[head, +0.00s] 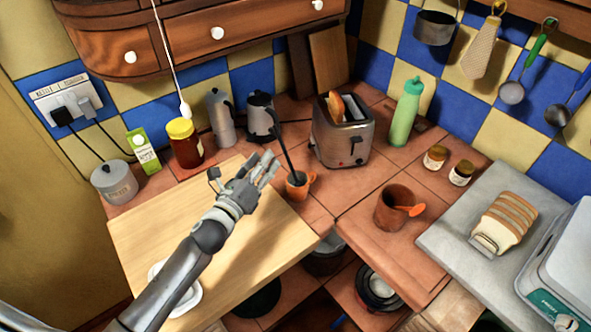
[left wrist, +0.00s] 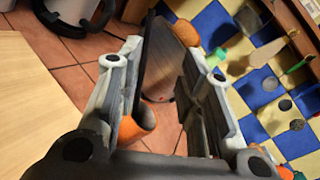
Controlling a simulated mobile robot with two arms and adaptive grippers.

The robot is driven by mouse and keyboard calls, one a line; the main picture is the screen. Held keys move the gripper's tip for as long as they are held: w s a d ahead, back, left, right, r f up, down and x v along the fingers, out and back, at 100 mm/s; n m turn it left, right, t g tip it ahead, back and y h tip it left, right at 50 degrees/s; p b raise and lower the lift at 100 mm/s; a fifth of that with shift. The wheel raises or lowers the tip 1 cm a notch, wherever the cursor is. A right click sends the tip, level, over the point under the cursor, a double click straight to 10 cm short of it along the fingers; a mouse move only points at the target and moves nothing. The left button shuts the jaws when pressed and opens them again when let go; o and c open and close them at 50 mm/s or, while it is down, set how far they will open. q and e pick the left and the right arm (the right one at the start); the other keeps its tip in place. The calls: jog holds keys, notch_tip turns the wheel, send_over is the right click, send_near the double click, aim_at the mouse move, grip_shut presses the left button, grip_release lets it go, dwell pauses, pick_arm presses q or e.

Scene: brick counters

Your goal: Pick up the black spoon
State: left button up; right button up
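The black spoon (head: 287,155) stands tilted in a small orange cup (head: 299,186), its long dark handle rising out to the upper left. My left gripper (head: 268,166) is just left of the handle, above the cup. In the left wrist view my left gripper (left wrist: 163,62) is open, its fingers spread. There the black spoon (left wrist: 152,50) shows between the fingers, nearer the left one, with the orange cup (left wrist: 142,121) partly hidden below. I cannot tell whether a finger touches the handle. My right gripper is not in view.
A wooden board (head: 150,225) lies under my left arm. Tiles between cup and brown pot are clear.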

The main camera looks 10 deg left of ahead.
pick_arm(q)
jog(key=b, duration=0.4)
send_near(284, 147)
jog(key=x, duration=0.3)
jog(key=b+x, duration=0.1)
jog(key=x, duration=0.2)
jog(key=f+x, duration=0.1)
jog(key=x, duration=0.3)
jog(key=shift+b, duration=0.35)
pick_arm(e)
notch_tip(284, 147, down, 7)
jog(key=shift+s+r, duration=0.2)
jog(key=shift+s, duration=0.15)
pick_arm(q)
jog(key=shift+r, duration=0.1)
jog(key=shift+c, duration=0.4)
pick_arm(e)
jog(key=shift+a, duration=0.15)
pick_arm(q)
grip_shut()
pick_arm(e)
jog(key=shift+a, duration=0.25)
